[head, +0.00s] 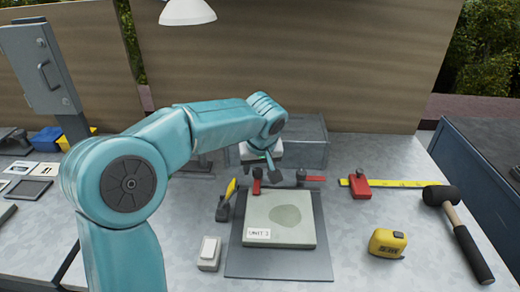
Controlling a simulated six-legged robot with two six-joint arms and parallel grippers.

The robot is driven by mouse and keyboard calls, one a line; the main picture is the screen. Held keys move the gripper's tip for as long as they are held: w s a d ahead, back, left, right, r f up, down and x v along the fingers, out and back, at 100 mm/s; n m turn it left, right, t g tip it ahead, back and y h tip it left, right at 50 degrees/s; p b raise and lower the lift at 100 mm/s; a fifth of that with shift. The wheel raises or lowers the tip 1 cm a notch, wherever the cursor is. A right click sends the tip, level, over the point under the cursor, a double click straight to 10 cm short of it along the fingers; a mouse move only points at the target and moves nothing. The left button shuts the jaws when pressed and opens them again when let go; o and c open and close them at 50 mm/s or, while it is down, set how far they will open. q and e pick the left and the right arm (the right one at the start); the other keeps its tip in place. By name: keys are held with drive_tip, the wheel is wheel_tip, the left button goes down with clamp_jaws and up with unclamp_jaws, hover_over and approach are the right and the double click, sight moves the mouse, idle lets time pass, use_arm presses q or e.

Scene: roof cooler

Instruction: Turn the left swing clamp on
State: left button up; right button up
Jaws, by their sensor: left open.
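The left swing clamp (257,184) is a small red piece at the back left edge of a pale green slab (280,232). Its base is partly hidden by my left gripper. A second swing clamp (302,176) stands at the slab's back right, with a dark body and a red arm that points right, off the slab. My left gripper (271,168) is open, just above and behind the left clamp. I cannot tell if it touches the clamp. The slab lies flat on a dark plate (322,262). My right gripper is not in view.
A yellow-handled tool (227,198) and a white block (209,253) lie left of the slab. A clear bin (310,140) stands behind. A red block (355,184) on a yellow strip, a yellow tape measure (388,243) and a mallet (458,228) lie right.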

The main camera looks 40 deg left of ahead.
use_arm(q)
drive_tip(key=p+v, duration=0.2)
drive_tip(key=v, duration=1.3)
drive_tip(key=shift+s+r, duration=0.1)
